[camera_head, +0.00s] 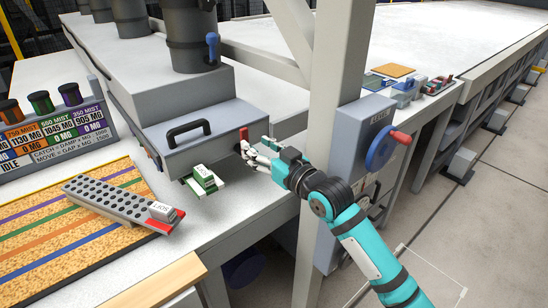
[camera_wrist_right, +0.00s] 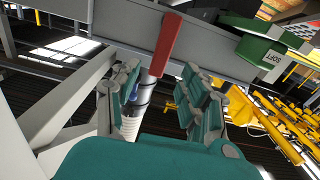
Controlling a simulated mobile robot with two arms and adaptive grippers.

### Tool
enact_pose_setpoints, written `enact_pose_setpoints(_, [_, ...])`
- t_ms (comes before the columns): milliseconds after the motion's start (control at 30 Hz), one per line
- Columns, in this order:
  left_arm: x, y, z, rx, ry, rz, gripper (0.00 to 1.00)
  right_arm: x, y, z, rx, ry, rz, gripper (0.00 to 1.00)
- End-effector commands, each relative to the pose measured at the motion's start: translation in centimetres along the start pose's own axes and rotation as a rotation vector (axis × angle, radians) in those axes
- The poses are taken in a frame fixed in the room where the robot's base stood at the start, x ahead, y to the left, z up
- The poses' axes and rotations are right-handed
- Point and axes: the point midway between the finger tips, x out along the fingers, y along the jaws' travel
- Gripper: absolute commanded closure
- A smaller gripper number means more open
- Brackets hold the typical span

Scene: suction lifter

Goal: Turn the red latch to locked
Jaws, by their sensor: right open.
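The red latch (camera_head: 243,133) is a small upright red tab on the front face of a grey box (camera_head: 185,135), to the right of the box's black handle (camera_head: 188,131). My right gripper (camera_head: 248,148) is open at the latch, just below and in front of it. In the right wrist view the red latch (camera_wrist_right: 165,45) points down toward the gap between the open fingers of my right gripper (camera_wrist_right: 160,95). I cannot tell whether a finger touches it. My left gripper is not in view.
A green block (camera_head: 204,178) sits below the grey box. A perforated tray (camera_head: 120,203) lies on the striped cork board (camera_head: 60,240) at left.

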Motion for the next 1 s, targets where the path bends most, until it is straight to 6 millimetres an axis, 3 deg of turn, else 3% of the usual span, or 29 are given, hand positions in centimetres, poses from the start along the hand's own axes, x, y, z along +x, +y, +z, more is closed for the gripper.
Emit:
enact_pose_setpoints(100, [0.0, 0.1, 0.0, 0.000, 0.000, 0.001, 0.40, -2.7, 0.0, 0.1, -0.002, -0.001, 0.001, 0.56])
enact_pose_setpoints(300, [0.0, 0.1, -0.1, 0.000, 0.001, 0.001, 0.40, -5.7, 0.1, 0.1, -0.001, -0.002, 0.001, 0.56])
enact_pose_setpoints(767, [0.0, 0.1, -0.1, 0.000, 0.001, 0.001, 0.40, -6.8, 0.0, 0.1, 0.000, -0.001, 0.000, 0.56])
enact_pose_setpoints(867, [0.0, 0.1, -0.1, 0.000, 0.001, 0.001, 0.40, -7.2, -0.2, 1.2, 0.008, -0.030, 0.007, 0.56])
enact_pose_setpoints(967, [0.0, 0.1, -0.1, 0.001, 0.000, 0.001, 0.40, -8.9, -0.8, 4.8, 0.029, -0.126, 0.033, 0.56])
enact_pose_setpoints(1000, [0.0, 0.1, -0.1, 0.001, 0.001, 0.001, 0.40, -10.1, -1.1, 6.8, 0.042, -0.183, 0.051, 0.56])
